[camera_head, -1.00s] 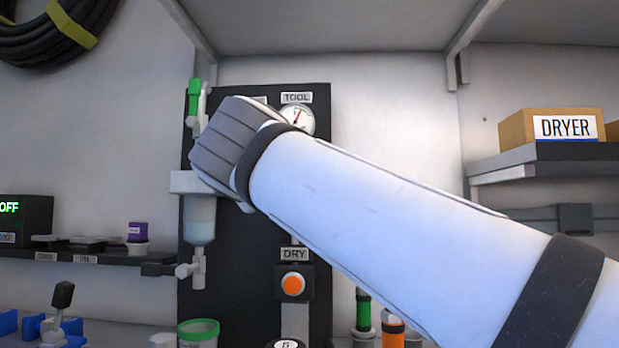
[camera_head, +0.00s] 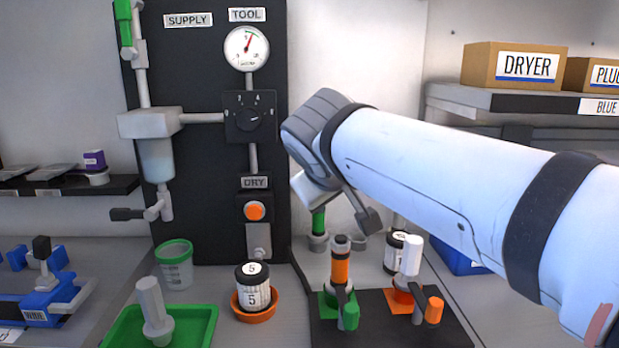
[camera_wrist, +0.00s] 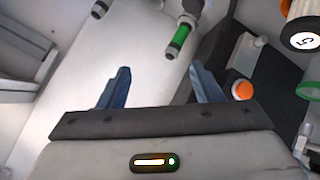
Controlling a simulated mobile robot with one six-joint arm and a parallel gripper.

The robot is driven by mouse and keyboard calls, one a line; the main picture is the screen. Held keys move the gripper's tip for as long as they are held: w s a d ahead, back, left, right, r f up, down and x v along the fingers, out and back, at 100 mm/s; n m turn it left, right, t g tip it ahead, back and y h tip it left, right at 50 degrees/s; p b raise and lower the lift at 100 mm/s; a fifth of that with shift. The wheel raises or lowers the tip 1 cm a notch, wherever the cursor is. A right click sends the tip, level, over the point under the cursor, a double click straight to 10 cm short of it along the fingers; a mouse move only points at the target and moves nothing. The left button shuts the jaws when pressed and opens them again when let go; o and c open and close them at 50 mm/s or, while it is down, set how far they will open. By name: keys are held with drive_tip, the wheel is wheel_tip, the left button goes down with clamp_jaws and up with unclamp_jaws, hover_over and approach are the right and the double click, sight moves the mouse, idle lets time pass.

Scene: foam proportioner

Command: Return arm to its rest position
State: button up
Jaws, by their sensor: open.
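My arm reaches in from the right in the head view and ends in front of the right edge of the black panel (camera_head: 215,80). In the wrist view my gripper (camera_wrist: 160,85) shows two blue fingers spread apart with nothing between them. In the head view the fingers are mostly hidden, with only a dark part showing below the wrist. A green-banded cylinder (camera_wrist: 180,38) shows beyond the fingers in the wrist view. The orange button (camera_wrist: 242,90) lies just beyond the right finger in that view; it also shows in the head view (camera_head: 255,211).
Below my arm, a black mat (camera_head: 440,335) holds orange and green fittings. Left of it are a numbered jar (camera_head: 253,285) in an orange dish, a green tray (camera_head: 195,325) and a clear cup (camera_head: 175,268). A shelf (camera_head: 500,103) with boxes is at right.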

drive_tip(key=s+d+f+m+g+y+p, duration=0.1)
drive_tip(key=s+d+f+m+g+p, duration=0.2)
drive_tip(key=s+d+p, duration=0.2)
drive_tip(key=s+d+f+m+g+p, duration=0.3)
drive_tip(key=s+d+g+p, duration=0.1)
drive_tip(key=s+p, duration=0.8)
drive_tip(key=shift+d+f+y+p, duration=0.2)
drive_tip(key=shift+d+y+p, duration=0.2)
drive_tip(key=shift+d, duration=0.5)
